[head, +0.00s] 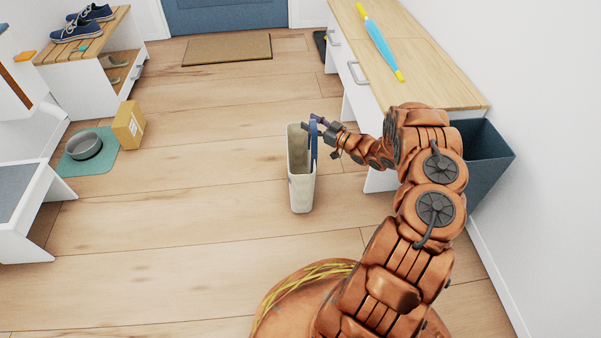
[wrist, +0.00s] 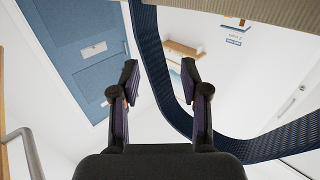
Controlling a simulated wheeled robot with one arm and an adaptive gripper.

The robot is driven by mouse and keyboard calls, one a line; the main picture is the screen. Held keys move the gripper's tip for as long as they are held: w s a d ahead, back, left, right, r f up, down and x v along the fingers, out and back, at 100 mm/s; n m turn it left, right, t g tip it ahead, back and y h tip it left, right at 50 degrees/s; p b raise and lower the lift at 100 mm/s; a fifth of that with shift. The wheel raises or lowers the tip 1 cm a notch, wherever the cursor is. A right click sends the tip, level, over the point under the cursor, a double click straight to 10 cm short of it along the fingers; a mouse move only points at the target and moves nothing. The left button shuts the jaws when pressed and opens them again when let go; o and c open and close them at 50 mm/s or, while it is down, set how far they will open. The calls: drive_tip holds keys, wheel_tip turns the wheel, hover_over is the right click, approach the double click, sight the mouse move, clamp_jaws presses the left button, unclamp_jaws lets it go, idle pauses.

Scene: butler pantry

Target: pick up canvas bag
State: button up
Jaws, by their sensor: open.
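The canvas bag (head: 301,182) is a tall beige bag with dark blue strap handles, standing upright on the wooden floor in the middle of the head view. My gripper (head: 314,124) is at the top of the bag, by its raised blue strap (head: 313,150). In the wrist view, my gripper (wrist: 160,79) is open, with a gap between its fingers. The strap (wrist: 157,70) runs through that gap in the picture and curves behind the right finger. I cannot tell whether it touches a finger. The bag's beige edge (wrist: 240,10) shows at the top.
A white cabinet with a wooden top (head: 420,60) stands right of the bag, bearing a blue and yellow stick-like object (head: 380,45). A dark bin (head: 485,165) is beside it. A cardboard box (head: 128,125) and a bowl (head: 85,145) are at left. Floor left of the bag is clear.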

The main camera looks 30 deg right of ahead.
clamp_jaws()
idle(0.3)
idle(0.5)
